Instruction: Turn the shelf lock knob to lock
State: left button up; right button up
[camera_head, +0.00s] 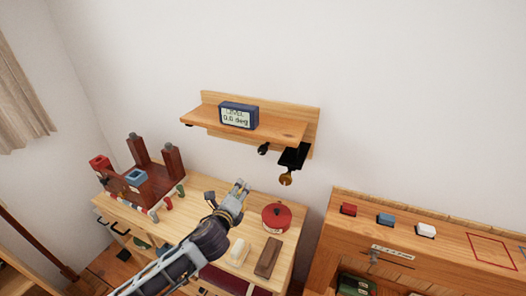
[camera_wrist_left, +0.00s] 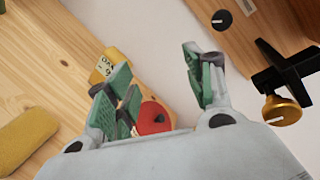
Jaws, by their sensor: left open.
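The wooden shelf (camera_head: 230,126) is fixed to the wall and carries a blue digital level (camera_head: 238,115) reading 0.0 deg. A black knob (camera_head: 263,149) sits under its front edge; in the left wrist view this knob (camera_wrist_left: 221,20) has a white mark. A brass knob (camera_head: 286,180) hangs below a black bracket (camera_head: 293,157) at the shelf's right end; it also shows in the left wrist view (camera_wrist_left: 282,112) with a pale mark. I cannot tell which is the lock knob. My left gripper (camera_head: 240,188) is open, empty, below and left of both knobs, touching neither.
A wooden bench (camera_head: 128,213) below holds a dark red wooden fixture (camera_head: 150,185), a red round object (camera_head: 276,217), a pale block (camera_head: 238,252) and a brown block (camera_head: 267,257). A wooden cabinet (camera_head: 440,232) stands right. The wall space around the knobs is clear.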

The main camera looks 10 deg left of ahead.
aim_at(261, 153)
pick_arm(q)
jog(key=w+d+r+m+t+h, duration=0.2)
jog(key=w+r+m+h, duration=0.2)
jog(key=m, duration=0.9)
notch_tip(261, 153, up, 2)
jog(key=shift+w+r+t, duration=0.1)
jog(key=shift+w+t, duration=0.05)
jog(key=shift+t, duration=0.25)
pick_arm(e)
jog(key=shift+a, duration=0.3)
pick_arm(q)
jog(key=shift+w+d, duration=0.1)
jog(key=shift+w, duration=0.1)
jog(key=shift+p+x, duration=0.9)
jog(key=shift+x, duration=5.8)
pick_arm(e)
jog(key=shift+r, duration=0.95)
pick_arm(q)
jog(key=shift+d, duration=0.1)
jog(key=c, duration=1)
pick_arm(e)
jog(key=shift+d, duration=0.25)
